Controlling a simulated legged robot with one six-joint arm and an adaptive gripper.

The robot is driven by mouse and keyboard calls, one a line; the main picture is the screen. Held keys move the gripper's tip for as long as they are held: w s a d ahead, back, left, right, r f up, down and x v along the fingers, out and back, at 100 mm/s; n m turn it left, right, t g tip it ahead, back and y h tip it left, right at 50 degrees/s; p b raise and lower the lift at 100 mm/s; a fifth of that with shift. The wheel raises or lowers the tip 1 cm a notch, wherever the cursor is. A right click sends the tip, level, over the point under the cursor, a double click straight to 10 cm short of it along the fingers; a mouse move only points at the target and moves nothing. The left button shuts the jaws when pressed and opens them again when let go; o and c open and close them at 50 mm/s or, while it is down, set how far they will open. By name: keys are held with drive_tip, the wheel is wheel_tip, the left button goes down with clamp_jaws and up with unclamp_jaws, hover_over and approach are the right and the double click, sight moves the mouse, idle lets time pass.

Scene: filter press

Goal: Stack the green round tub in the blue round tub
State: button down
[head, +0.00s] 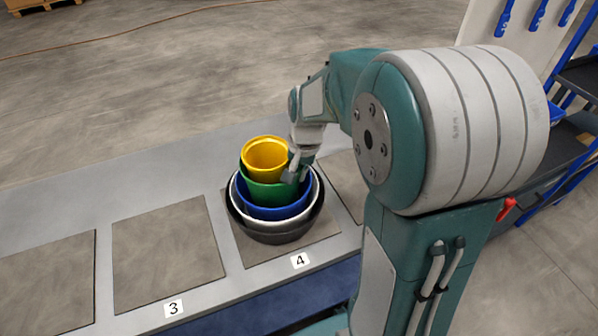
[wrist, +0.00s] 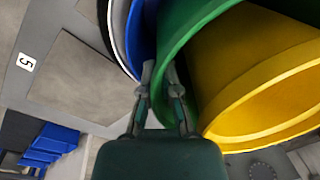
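The green round tub (head: 266,193) sits inside the blue round tub (head: 273,213), with its rim well above the blue rim. A yellow tub (head: 265,154) stands inside the green one. My gripper (head: 297,172) is at the right side of the green tub. In the wrist view its fingers (wrist: 160,72) straddle the green wall (wrist: 181,32), one on each side, and look shut on it. The blue tub shows behind the left finger (wrist: 142,40). How deep the green tub sits and its base are hidden.
The blue tub is nested in a white tub (head: 237,205) and a black tub (head: 275,236) on the pad marked 4. The pad marked 3 (head: 168,250) and the pad left of it (head: 48,280) are empty. Blue bins (wrist: 48,145) show in the wrist view.

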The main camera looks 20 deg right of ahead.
drive_tip(key=shift+f, duration=0.55)
drive_tip(key=c, duration=0.8)
unclamp_jaws()
wheel_tip(320, 180, up, 13)
drive_tip(key=d, duration=0.1)
drive_tip(key=s+a+n+t, duration=0.2)
drive_tip(key=s+a+n, duration=0.1)
drive_tip(key=s, duration=0.5)
drive_tip(key=s+a+r+n+t+h, duration=0.1)
drive_tip(key=s+a+n+t, duration=0.1)
drive_tip(key=s, duration=0.7)
drive_tip(key=a+n, duration=0.1)
drive_tip(key=n, duration=0.1)
drive_tip(key=shift+n+t, duration=0.4)
